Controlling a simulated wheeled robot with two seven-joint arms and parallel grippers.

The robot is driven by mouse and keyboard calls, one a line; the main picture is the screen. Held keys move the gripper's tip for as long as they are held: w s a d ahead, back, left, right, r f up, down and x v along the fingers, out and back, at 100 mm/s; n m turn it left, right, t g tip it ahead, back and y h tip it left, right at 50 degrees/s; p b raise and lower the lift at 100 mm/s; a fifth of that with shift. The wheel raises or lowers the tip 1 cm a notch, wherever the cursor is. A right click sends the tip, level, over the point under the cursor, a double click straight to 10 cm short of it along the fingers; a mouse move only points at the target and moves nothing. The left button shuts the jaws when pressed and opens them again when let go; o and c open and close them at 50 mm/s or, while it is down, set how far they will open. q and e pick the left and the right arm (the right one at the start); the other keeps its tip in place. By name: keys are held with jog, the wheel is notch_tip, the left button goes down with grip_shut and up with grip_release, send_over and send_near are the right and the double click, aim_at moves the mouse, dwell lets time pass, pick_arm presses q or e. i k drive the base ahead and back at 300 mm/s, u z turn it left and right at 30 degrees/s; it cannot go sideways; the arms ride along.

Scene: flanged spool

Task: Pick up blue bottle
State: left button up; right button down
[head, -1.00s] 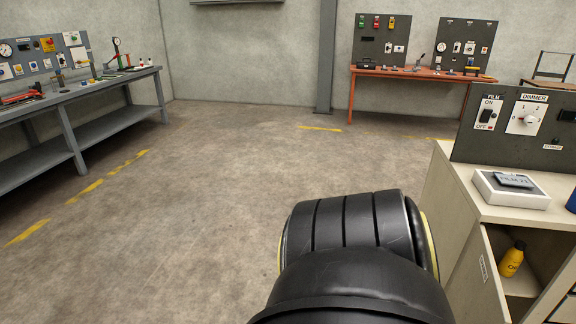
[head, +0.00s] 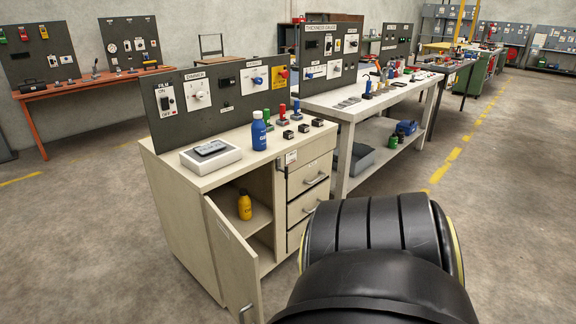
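The blue bottle (head: 259,131) stands upright on the top of the beige cabinet (head: 214,182), in front of the dark switch panel. A black, ribbed part of my own arm fills the lower right of the view. Neither of my grippers shows, and no gripper is near the bottle.
The cabinet door (head: 232,258) hangs open, with a yellow bottle (head: 245,205) inside. A white workbench (head: 372,106) stands behind.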

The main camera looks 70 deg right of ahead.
aim_at(258, 127)
jog(key=z, duration=1.9)
jog(key=i, duration=1)
